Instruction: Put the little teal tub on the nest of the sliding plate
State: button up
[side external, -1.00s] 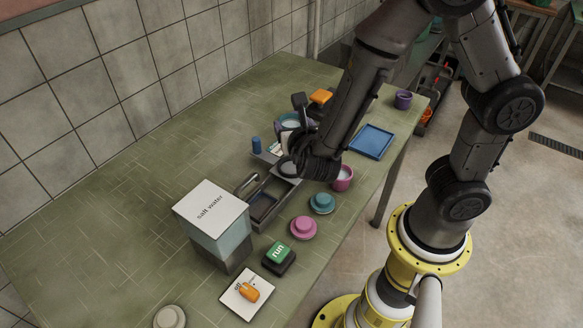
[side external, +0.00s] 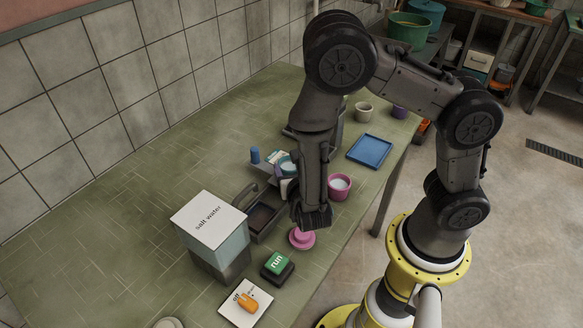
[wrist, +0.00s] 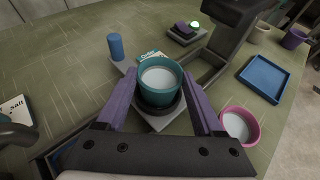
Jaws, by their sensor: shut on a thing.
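The little teal tub (wrist: 159,92), with white contents, is upright between the purple fingers of my gripper (wrist: 163,103) in the wrist view. My gripper is shut on it. The tub also shows just left of my wrist in the side view (side external: 287,166). Directly under it is the dark round nest (wrist: 172,109) on the pale grey sliding plate (wrist: 157,125). Whether the tub touches the nest or hangs just above it, I cannot tell. In the side view my wrist hides most of the fingers and plate.
A pink tub (wrist: 239,125) with white contents stands close to my right finger. A blue cylinder (wrist: 115,46) and a card (wrist: 149,56) are just behind. A blue tray (side external: 370,151) lies to the right. The salt water box (side external: 210,225) and run button (side external: 277,265) are nearer the camera.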

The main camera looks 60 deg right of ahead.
jog(key=shift+f, duration=0.1)
jog(key=o, duration=1.4)
jog(key=shift+r, duration=0.2)
jog(key=v, duration=1.2)
jog(key=s+d+r+m+g+y, duration=0.1)
jog(key=s+d+r+m+g, duration=0.25)
jog(key=m, duration=0.35)
jog(key=s+d+r+m+g+y, duration=0.1)
jog(key=s+d+r+m+g, duration=0.1)
jog(key=d+m+g, duration=0.3)
jog(key=s+a+r+m+t+y, duration=0.1)
jog(key=s+r+m+t+y, duration=0.3)
jog(key=m, duration=1.1)
notch_tip(320, 180, up, 6)
jog(key=y, duration=0.3)
jog(key=shift+s+a+f+y, duration=0.15)
jog(key=shift+s+a+y, duration=0.1)
jog(key=shift+s+y, duration=0.1)
